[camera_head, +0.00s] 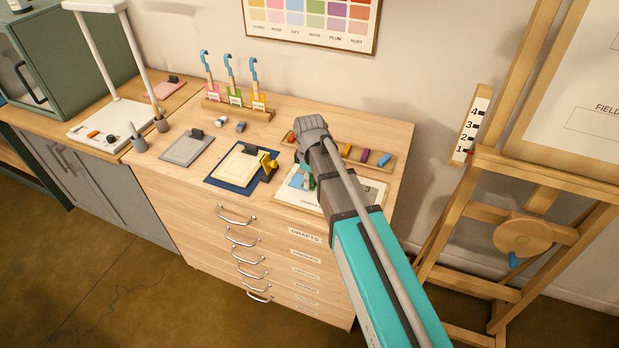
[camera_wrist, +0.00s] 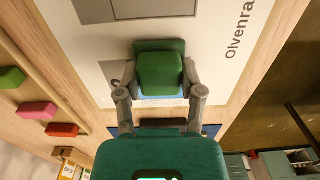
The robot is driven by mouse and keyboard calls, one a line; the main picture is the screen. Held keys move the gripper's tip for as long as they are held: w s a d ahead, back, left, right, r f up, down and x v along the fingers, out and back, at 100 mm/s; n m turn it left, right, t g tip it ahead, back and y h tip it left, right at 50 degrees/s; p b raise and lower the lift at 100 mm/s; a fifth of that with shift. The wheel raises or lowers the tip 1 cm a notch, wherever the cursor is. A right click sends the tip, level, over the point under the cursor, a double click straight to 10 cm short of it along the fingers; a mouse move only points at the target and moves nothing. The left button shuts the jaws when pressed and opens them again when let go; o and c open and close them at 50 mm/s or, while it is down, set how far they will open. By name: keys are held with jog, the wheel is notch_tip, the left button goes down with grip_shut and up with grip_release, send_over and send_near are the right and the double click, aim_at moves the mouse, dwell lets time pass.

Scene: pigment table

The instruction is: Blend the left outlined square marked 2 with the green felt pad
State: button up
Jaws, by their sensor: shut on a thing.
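My gripper (camera_wrist: 160,88) is shut on the green felt pad (camera_wrist: 160,70), with one finger on each side of it. The pad is over the white sheet (camera_wrist: 95,50), which carries the word "Olvenra". A blue patch (camera_wrist: 163,98) shows just below the pad in the wrist view. A dark mark, partly hidden by a finger, lies left of the pad; I cannot read it as a 2. A grey area (camera_wrist: 145,8) lies at the top. Whether the pad touches the sheet is unclear. In the head view my arm hides much of the sheet (camera_head: 372,190).
A wooden tray (camera_head: 391,168) of coloured sticks lies behind the sheet. A blue board (camera_head: 215,180) with a cream panel and yellow item is to the left. A grey tray (camera_head: 187,150) and a rack (camera_head: 237,111) of blue-hooked tools stand farther left. The easel (camera_head: 535,165) is right.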

aim_at(293, 180)
jog(key=shift+w+a, duration=0.1)
jog(key=shift+a, duration=0.1)
jog(key=shift+w+a, duration=0.2)
jog(key=shift+a, duration=0.4)
jog(key=shift+w+a, duration=0.15)
jog(key=shift+a, duration=0.4)
jog(key=shift+w+a, duration=0.1)
jog(key=shift+a, duration=0.05)
jog(key=shift+w+a, duration=0.25)
jog(key=shift+a, duration=0.35)
jog(key=shift+w+a, duration=0.2)
jog(key=shift+a, duration=0.4)
jog(key=shift+f, duration=0.1)
jog(key=shift+s+d, duration=0.1)
jog(key=shift+s+d, duration=0.2)
jog(key=shift+d, duration=0.45)
jog(key=shift+s+d, duration=0.2)
jog(key=shift+d, duration=0.4)
jog(key=shift+s+d, duration=0.25)
jog(key=shift+d, duration=0.4)
jog(key=shift+s+d, duration=0.25)
jog(key=shift+d, duration=0.4)
